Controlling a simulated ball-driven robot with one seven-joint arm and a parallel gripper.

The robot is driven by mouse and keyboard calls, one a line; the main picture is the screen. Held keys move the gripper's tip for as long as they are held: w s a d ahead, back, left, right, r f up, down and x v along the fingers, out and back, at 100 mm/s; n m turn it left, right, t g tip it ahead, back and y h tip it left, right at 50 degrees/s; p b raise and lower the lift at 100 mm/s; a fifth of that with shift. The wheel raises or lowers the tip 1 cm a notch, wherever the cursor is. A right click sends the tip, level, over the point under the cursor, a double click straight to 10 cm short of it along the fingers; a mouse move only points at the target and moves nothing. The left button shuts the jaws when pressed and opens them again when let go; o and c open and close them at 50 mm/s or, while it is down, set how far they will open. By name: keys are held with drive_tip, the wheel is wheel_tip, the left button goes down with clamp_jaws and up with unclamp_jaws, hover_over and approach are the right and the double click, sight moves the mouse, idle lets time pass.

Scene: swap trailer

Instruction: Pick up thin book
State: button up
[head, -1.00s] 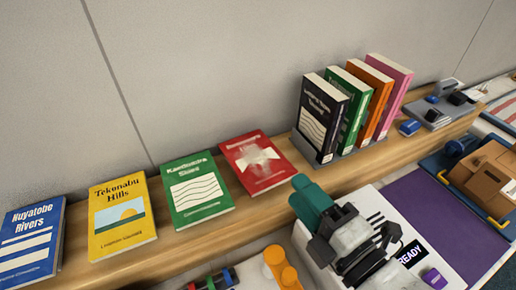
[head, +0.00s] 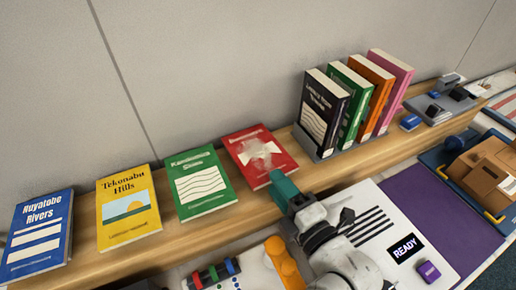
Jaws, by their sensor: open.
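Four flat books lie in a row on the wooden shelf (head: 178,240): a blue one (head: 40,235), a yellow one (head: 126,206), a green one (head: 198,182) and a red one (head: 262,146). They look similar in thickness, so I cannot tell which is the thin one. My gripper, with its teal end (head: 281,183), is at the near edge of the red book, overlapping its lower right part in the head view. The gripper is open, with nothing seen between its fingers. I cannot tell whether it touches the red book, whose near edge it partly hides.
Upright thick books, dark (head: 322,112), green (head: 350,92), orange (head: 373,92) and pink (head: 394,88), stand in a grey holder (head: 318,152) right of the red book.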

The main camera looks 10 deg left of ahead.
drive_tip(key=shift+w+a, duration=0.35)
drive_tip(key=shift+w, duration=0.05)
clamp_jaws()
